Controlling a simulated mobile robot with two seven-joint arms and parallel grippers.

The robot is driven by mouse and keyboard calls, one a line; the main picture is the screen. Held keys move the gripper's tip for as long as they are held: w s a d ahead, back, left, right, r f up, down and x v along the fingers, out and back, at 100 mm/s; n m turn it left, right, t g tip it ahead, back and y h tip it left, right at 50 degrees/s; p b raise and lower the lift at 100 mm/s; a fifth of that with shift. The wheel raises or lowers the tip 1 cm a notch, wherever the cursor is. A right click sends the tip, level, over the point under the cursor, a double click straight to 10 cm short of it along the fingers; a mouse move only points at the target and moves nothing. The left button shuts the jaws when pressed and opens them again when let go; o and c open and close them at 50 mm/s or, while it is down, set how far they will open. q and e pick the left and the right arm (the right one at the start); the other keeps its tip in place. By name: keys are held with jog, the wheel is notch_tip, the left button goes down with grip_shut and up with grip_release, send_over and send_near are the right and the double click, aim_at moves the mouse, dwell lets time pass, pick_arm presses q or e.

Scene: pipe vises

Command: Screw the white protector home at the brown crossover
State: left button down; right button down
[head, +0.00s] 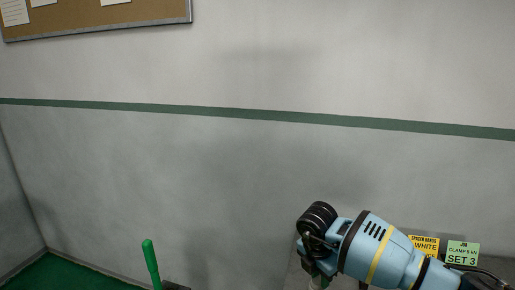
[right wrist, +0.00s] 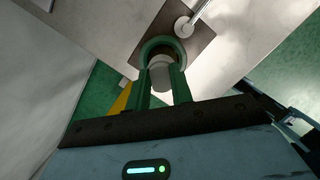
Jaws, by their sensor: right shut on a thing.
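My right gripper (head: 316,272) is low in the head view, pointing down, with its fingertips cut off by the bottom edge. In the right wrist view its green fingers (right wrist: 162,72) are shut on a pale grey-white cylindrical piece (right wrist: 160,79), which looks like the white protector. A round green rim surrounds the far end of that piece; whether it is fingertip or another part I cannot tell. The brown crossover cannot be made out, so I cannot tell whether the protector touches it. My left gripper is not in view.
A yellow sign reading WHITE (head: 426,245) and a green SET 3 sign (head: 463,253) stand behind my right arm. A green upright handle (head: 151,264) is at lower left. A dark plate (right wrist: 198,42) with a pale rod (right wrist: 194,18) lies near the fingers.

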jog(key=c, duration=1.1)
grip_release()
jog(key=shift+c, duration=0.2)
